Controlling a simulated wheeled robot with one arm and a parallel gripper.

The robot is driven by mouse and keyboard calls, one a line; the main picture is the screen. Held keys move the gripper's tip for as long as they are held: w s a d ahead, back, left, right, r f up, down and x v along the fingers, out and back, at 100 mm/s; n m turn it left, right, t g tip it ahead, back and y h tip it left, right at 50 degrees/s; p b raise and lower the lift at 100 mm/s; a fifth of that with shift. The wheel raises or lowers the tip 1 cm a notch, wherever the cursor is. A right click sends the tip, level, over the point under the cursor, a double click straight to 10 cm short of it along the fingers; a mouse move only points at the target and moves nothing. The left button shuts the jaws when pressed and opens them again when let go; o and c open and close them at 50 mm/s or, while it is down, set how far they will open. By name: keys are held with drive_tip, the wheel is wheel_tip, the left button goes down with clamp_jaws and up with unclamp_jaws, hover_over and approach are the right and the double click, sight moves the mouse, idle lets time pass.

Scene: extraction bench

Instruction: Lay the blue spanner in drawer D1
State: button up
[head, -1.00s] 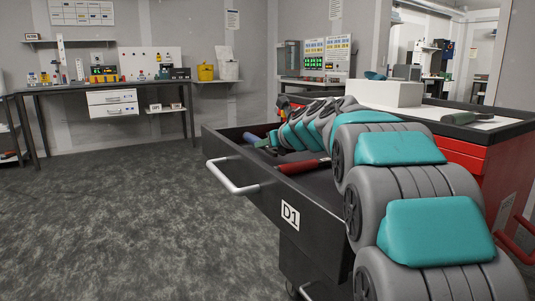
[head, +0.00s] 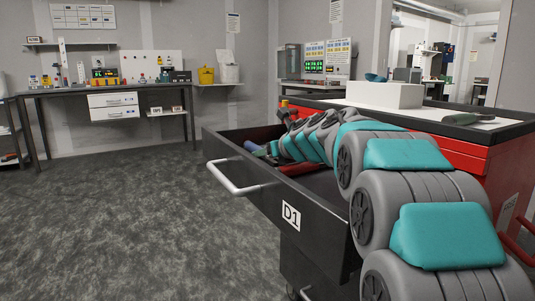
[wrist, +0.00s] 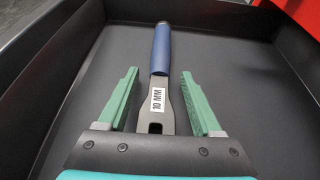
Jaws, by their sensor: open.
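The blue-handled spanner (wrist: 161,50), marked 10 MM, lies on the dark floor of the open drawer D1 (wrist: 230,60) in the wrist view. My gripper (wrist: 160,72) is open, with its green fingers on either side of the spanner's shank and a gap at each side. In the head view the blue handle (head: 252,147) shows inside drawer D1 (head: 312,226) near its left end. My arm reaches over the drawer there and hides the spanner's head.
A red-handled tool (head: 295,168) lies in the same drawer, partly behind my arm. Floor at left is clear.

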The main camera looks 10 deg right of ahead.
drive_tip(key=shift+r, duration=0.2)
drive_tip(key=v, duration=1.2)
drive_tip(key=shift+f, duration=0.1)
